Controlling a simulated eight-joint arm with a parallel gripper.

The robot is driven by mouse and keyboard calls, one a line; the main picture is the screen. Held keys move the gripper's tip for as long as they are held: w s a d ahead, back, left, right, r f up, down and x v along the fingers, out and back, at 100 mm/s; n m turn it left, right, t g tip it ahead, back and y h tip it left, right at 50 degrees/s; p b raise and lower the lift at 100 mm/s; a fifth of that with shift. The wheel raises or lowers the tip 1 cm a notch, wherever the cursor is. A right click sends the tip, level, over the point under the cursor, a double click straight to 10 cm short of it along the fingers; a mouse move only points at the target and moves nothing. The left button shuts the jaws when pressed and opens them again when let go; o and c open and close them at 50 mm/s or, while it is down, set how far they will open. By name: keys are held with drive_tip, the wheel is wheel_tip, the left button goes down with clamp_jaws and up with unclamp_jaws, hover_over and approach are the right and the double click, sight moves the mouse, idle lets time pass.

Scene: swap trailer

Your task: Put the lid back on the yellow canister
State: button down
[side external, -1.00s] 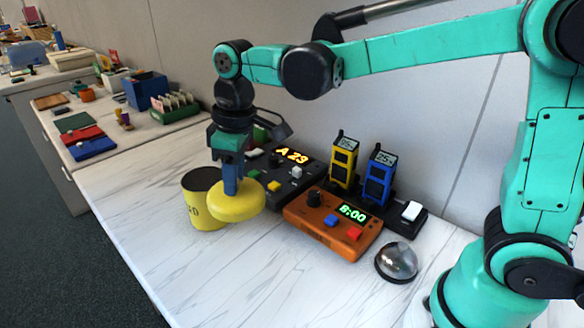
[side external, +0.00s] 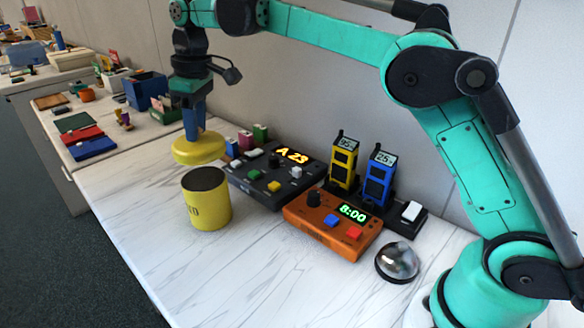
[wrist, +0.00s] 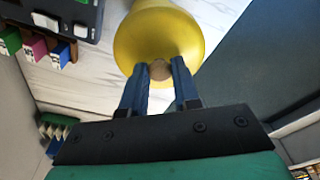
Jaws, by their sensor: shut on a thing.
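The yellow canister (side external: 207,205) stands upright on the white marbled table, its dark open top showing. My gripper (side external: 194,138) is shut on the yellow lid (side external: 199,150) and holds it level. In the side view the lid appears behind and slightly left of the canister, higher than its rim and apart from it. In the wrist view my gripper's blue fingers (wrist: 160,72) close on the lid's small brownish knob, with the yellow lid (wrist: 158,30) beyond. The canister cannot be made out in the wrist view.
A dark console (side external: 275,180) showing A 23 and an orange timer box (side external: 330,225) sit right of the canister. Yellow and blue handsets (side external: 378,178) stand in a dark charger behind. A silver dome (side external: 397,260) is at front right. The table front is clear.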

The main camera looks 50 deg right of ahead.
drive_tip(key=shift+w+d+f, duration=0.2)
drive_tip(key=shift+w+f, duration=0.3)
drive_tip(key=shift+w, duration=0.25)
drive_tip(key=shift+w+f, duration=0.2)
drive_tip(key=shift+f, duration=3.1)
drive_tip(key=shift+f, duration=0.2)
drive_tip(key=shift+c, duration=0.5)
unclamp_jaws()
drive_tip(key=shift+r, duration=0.1)
drive_tip(key=shift+r, duration=3.4)
